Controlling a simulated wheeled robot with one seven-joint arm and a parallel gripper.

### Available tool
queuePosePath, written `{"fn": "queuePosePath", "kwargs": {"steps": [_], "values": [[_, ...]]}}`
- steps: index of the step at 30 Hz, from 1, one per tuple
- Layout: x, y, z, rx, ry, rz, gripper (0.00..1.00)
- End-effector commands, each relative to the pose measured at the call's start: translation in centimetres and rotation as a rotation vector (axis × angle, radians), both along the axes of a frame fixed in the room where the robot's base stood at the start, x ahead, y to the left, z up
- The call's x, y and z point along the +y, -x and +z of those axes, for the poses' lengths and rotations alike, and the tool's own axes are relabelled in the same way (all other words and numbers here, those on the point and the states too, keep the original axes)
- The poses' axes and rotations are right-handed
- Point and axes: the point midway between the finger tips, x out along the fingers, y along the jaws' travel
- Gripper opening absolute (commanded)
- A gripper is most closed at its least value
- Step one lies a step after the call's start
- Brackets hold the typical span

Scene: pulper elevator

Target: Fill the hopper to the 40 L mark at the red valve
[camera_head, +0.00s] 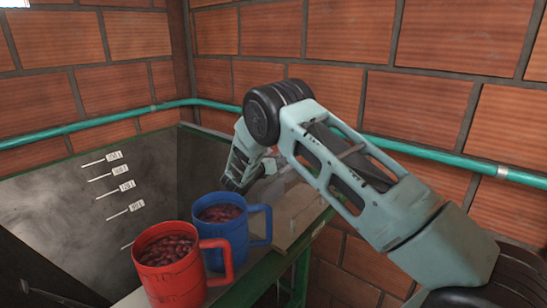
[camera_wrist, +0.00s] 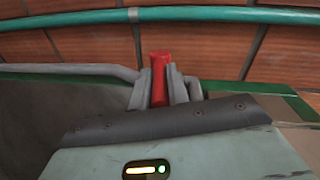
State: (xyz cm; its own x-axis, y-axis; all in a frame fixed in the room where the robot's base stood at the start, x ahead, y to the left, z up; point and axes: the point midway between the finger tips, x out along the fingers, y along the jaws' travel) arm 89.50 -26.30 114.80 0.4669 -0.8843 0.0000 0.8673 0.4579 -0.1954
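In the wrist view, a red upright handle (camera_wrist: 159,72), seemingly the red valve, stands between the two fingers of my gripper (camera_wrist: 159,88). The fingers are close against both its sides. In the head view, my gripper (camera_head: 236,182) is beyond the blue mug, by the hopper's right side, and the red handle is hidden there. The hopper (camera_head: 75,215) fills the left, a grey, scuffed metal bin. Several white mark lines with small labels (camera_head: 127,187) run down its inner wall. I cannot read their numbers surely. A lower mark is partly hidden near the red mug. No fill level is clearly visible.
A red mug (camera_head: 172,285) and a blue mug (camera_head: 233,240), both holding dark red cherries, stand close together on a ledge (camera_head: 300,215) beside the hopper. A teal pipe (camera_head: 85,128) runs along the brick walls behind.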

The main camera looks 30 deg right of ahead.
Motion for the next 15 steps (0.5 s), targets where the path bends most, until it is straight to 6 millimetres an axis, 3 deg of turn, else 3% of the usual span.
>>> {"fn": "queuePosePath", "kwargs": {"steps": [1,2,11,15], "values": [[0.1,-0.1,0.1,-0.002,-0.001,0.001,0.3],[0.1,-0.1,0.1,-0.002,-0.001,0.001,0.38],[0.2,0.0,0.0,-0.001,0.0,0.0,0.38],[1.4,0.6,-0.2,-0.002,-0.001,0.002,0.38]]}}
